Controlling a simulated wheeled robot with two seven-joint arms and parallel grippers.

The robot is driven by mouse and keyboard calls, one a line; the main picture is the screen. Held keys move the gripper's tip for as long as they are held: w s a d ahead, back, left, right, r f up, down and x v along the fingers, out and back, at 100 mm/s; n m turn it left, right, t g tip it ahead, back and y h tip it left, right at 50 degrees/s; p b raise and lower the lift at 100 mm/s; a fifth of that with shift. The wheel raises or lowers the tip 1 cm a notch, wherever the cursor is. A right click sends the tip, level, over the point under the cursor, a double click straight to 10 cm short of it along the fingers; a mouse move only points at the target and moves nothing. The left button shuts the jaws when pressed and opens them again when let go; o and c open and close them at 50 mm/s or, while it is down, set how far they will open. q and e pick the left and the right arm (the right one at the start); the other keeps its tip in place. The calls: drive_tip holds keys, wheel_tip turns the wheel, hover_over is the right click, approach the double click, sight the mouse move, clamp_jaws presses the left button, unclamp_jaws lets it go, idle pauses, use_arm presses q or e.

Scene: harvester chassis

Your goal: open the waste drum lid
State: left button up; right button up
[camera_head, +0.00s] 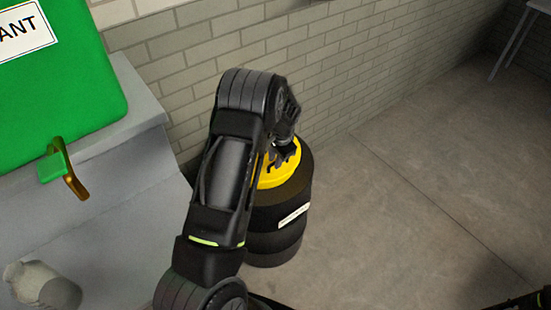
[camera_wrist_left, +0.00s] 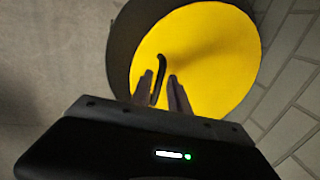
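The waste drum (camera_head: 275,248) is black with a white label and stands on the floor by the wall. Its yellow lid (camera_head: 276,178) lies on top and looks closed; it also fills much of the left wrist view (camera_wrist_left: 215,55). A thin dark curved handle (camera_wrist_left: 161,68) stands up from the lid. My left gripper (camera_head: 285,155) is over the lid, partly hidden by its own arm. In the left wrist view its fingers (camera_wrist_left: 163,88) are apart, with the handle between them, closer to the left finger. A dark part of my right arm (camera_head: 525,301) shows at the lower right corner.
A grey bench (camera_head: 140,145) on the left carries a green box (camera_head: 65,75). A green and brown handle (camera_head: 68,170) and a pale cylindrical object (camera_head: 45,285) are on that side. A brick wall (camera_head: 330,70) runs behind the drum. The floor (camera_head: 400,220) to the right is clear.

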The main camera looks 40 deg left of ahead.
use_arm(q)
clamp_jaws()
idle(1.1)
